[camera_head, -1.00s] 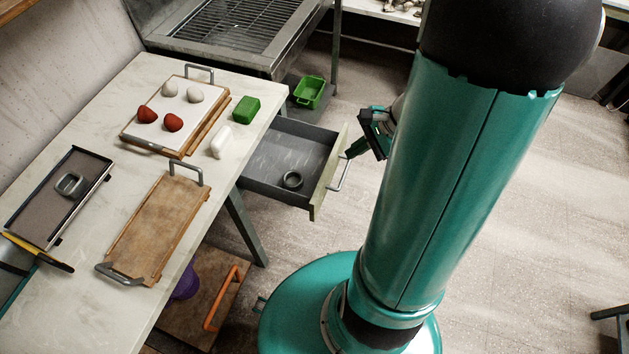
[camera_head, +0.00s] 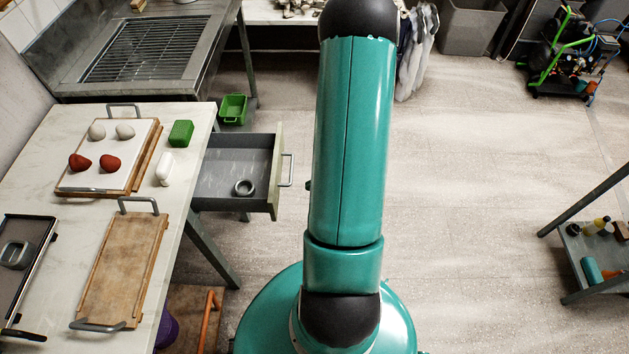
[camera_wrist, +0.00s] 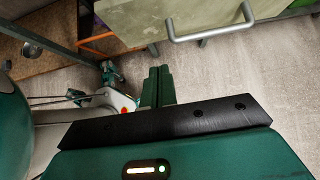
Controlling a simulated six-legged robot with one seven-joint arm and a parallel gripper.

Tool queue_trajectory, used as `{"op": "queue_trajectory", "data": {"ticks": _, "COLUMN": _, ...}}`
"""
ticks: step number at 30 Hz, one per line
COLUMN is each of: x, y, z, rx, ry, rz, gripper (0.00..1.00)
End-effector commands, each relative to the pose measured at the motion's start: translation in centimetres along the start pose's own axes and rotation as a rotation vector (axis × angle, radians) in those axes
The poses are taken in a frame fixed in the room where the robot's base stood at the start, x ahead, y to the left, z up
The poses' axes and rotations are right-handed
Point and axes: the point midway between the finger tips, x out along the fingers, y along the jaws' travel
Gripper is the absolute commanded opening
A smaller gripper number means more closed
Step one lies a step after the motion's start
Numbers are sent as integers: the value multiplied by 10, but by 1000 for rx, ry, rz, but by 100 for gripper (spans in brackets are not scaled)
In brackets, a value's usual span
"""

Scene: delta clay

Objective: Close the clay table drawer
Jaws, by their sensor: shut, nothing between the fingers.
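The clay table drawer (camera_head: 225,170) is pulled out from the right side of the light-topped table (camera_head: 185,235). A small grey ring-shaped dish (camera_head: 244,187) sits inside it. The drawer's pale front panel (camera_head: 278,165) carries a metal bar handle (camera_head: 290,170). In the wrist view the drawer front (camera_wrist: 140,18) and handle (camera_wrist: 212,32) show at the top. My gripper (camera_wrist: 157,72) is shut and empty, its fingertips below and left of the handle, seemingly apart from it.
On the table are a white board (camera_head: 108,172) with red and pale lumps, a green block (camera_head: 181,133), a white piece (camera_head: 165,169) and a brown board (camera_head: 125,265). A green bin (camera_head: 233,108) stands behind the drawer. Floor to the right is open; a shelf (camera_head: 590,255) stands far right.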

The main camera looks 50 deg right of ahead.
Motion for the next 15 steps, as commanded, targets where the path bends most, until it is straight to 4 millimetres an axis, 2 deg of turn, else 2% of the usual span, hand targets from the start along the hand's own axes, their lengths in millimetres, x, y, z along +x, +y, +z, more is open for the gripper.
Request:
{"op": "queue_trajectory", "data": {"ticks": 1, "x": 12, "y": 1, "z": 0, "rx": 2, "ry": -1, "rz": 5, "gripper": 0}}
{"op": "queue_trajectory", "data": {"ticks": 8, "x": 59, "y": 3, "z": 2, "rx": 0, "ry": -1, "rz": 7, "gripper": 0}}
{"op": "queue_trajectory", "data": {"ticks": 15, "x": 82, "y": 3, "z": 28, "rx": -4, "ry": 0, "rz": 3, "gripper": 0}}
